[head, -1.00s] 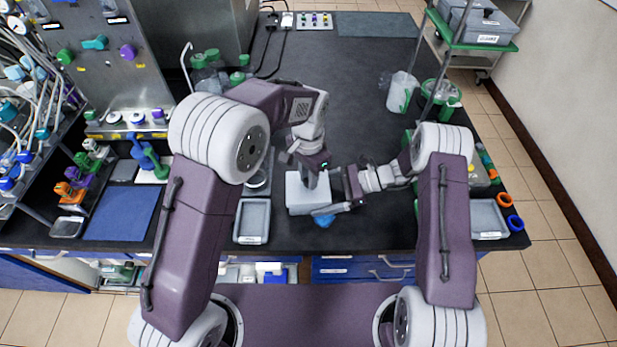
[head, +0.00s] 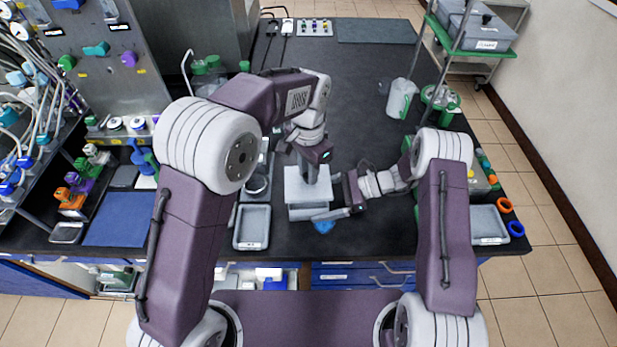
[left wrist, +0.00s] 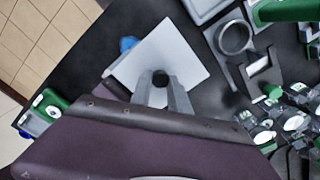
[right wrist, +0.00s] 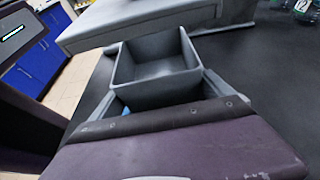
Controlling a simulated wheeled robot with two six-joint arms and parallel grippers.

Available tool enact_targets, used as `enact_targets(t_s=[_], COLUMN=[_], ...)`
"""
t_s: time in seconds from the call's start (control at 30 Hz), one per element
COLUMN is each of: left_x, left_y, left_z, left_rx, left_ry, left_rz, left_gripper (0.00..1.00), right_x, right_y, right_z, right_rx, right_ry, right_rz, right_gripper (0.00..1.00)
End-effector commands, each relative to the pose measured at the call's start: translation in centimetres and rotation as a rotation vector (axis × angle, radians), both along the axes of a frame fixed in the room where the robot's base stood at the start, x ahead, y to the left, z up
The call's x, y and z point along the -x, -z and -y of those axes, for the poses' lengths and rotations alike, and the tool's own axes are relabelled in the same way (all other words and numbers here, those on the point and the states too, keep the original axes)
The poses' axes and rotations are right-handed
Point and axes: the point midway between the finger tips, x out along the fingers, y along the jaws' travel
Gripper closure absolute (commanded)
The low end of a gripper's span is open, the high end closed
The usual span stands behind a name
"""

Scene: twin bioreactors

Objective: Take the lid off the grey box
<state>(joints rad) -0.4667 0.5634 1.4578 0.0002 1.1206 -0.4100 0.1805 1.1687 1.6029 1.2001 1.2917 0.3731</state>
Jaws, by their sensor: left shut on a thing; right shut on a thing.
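The grey box (right wrist: 155,93) is open in the right wrist view, and its inside looks empty. Its lid (left wrist: 188,55) is a pale flat square with a dark knob, seen from above in the left wrist view. My left gripper (left wrist: 162,88) is shut on the knob. The lid also shows in the right wrist view (right wrist: 150,18), raised clear of the box. In the head view the lid (head: 307,187) hides most of the box (head: 310,211). My right gripper (right wrist: 160,95) is shut on the box, one finger on each side.
A small blue thing (head: 323,227) is at the box's front side. A grey tray (head: 252,227) stands to the left, with a blue mat (head: 120,218) farther left. Another tray (head: 489,224) and orange and blue rings are at the right edge.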

Motion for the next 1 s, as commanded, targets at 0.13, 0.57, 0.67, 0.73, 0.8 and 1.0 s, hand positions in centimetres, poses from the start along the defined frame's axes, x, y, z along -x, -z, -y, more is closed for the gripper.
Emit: enact_targets(t_s=[0.13,0.57,0.67,0.73,0.8,1.0], left_x=[0.0,0.0,0.0,0.0,0.0,0.0], left_y=[-0.9,-0.8,-0.6,-0.4,-0.2,0.3], left_z=[0.0,0.0,0.0,0.0,0.0,0.0], left_rx=[0.0,0.0,0.0,0.0,0.0,0.0], left_ry=[0.0,0.0,0.0,0.0,0.0,0.0], left_rz=[0.0,0.0,0.0,0.0,0.0,0.0], left_gripper=[1.0,1.0,1.0,1.0,1.0,1.0], right_x=[0.0,0.0,-0.2,-0.3,-0.5,-0.7], right_y=[0.0,0.0,-0.4,-0.9,-1.6,-3.4], right_z=[0.0,0.1,1.1,2.5,4.3,8.8], right_rx=[-0.001,0.0,-0.001,0.0,0.001,0.002], right_ry=[0.0,0.0,0.004,0.005,0.006,0.003], right_rz=[0.0,0.0,0.001,0.004,0.005,0.003], right_gripper=[0.82,0.0,0.0,0.0,0.0,0.0])
